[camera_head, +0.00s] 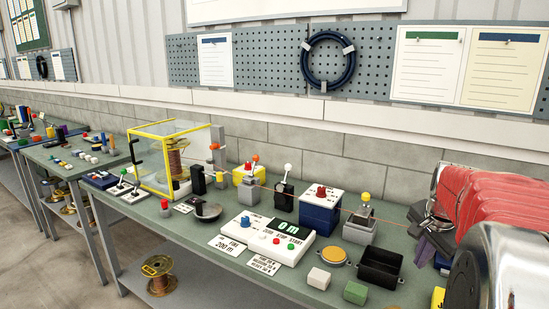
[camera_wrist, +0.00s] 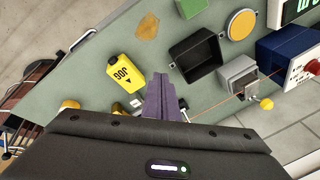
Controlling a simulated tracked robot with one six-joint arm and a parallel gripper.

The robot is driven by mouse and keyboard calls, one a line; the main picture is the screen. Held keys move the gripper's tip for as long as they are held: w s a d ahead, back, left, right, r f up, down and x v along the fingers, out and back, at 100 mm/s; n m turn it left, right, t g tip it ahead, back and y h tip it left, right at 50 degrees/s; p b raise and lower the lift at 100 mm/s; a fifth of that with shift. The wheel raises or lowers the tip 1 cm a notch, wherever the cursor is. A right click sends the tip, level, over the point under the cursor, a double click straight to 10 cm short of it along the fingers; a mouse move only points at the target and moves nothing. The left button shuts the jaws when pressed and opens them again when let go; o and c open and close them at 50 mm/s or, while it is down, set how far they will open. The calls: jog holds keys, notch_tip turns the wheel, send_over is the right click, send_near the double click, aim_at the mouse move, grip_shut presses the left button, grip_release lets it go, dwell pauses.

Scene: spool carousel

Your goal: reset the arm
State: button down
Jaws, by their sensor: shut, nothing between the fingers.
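My gripper (camera_head: 432,243) is at the right of the head view, over the right end of the green bench (camera_head: 222,262). In the wrist view its dark purple fingers (camera_wrist: 160,82) are together with nothing between them. They point at the bench between the yellow JOG box (camera_wrist: 126,74) and the open black tray (camera_wrist: 197,56). The black tray (camera_head: 380,267) also shows in the head view, left of my gripper. I cannot tell the exact height of the fingertips above the bench.
A thin wire runs along the bench past a grey block with a yellow knob (camera_head: 361,226) and a blue box (camera_head: 320,213). A white console (camera_head: 268,240), green block (camera_head: 355,292) and yellow disc (camera_head: 334,257) stand nearby. A yellow-framed guard (camera_head: 148,135) encloses a copper spool (camera_head: 177,160).

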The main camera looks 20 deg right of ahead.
jog(key=s+a+n+t, duration=0.1)
jog(key=s+a+n, duration=0.2)
jog(key=a, duration=0.9)
jog(key=s+a+n+y, duration=0.1)
jog(key=s+a+n, duration=0.2)
jog(key=a+n, duration=0.6)
jog(key=s+a+f+n+t+y, duration=0.1)
jog(key=s+a+n, duration=0.2)
jog(key=a, duration=1.3)
jog(key=n, duration=0.2)
jog(key=shift+s+n+t, duration=0.3)
jog(key=shift+s+n, duration=0.05)
jog(key=shift+n, duration=0.05)
